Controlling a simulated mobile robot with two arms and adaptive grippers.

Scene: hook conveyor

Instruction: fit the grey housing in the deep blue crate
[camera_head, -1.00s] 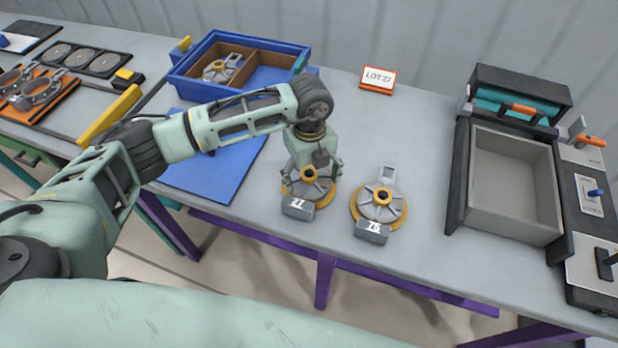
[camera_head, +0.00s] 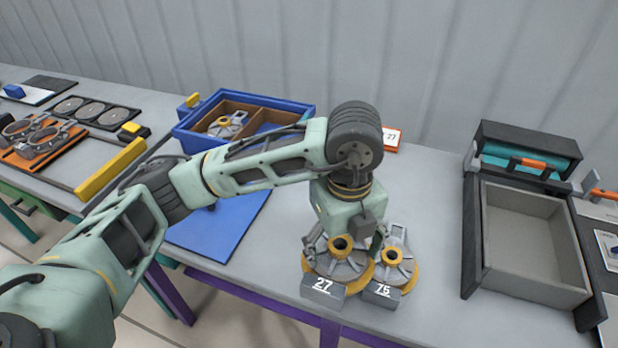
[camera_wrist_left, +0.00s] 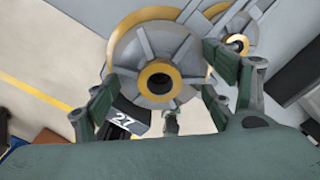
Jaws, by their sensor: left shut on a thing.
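A grey housing (camera_head: 323,266) with a yellow rim, yellow-ringed hub and tag "27" is in my left gripper (camera_head: 342,242), which is shut on it. It appears held slightly above the table, overlapping the view of a second housing (camera_head: 398,262) tagged "75". In the left wrist view the held housing (camera_wrist_left: 153,60) sits between the fingers of my left gripper (camera_wrist_left: 160,98); the second one (camera_wrist_left: 238,30) lies partly behind it. The deep blue crate (camera_head: 193,140) stands back left. Its left compartment holds a similar housing (camera_head: 228,124); its right compartment looks empty, partly hidden by my arm.
A flat blue mat (camera_head: 225,225) lies in front of the crate. An orange-edged card (camera_head: 391,138) is partly hidden behind my arm. A grey open bin (camera_head: 532,288) stands at the right. A yellow bar (camera_head: 110,168) and orange fixture (camera_head: 42,145) are at the left.

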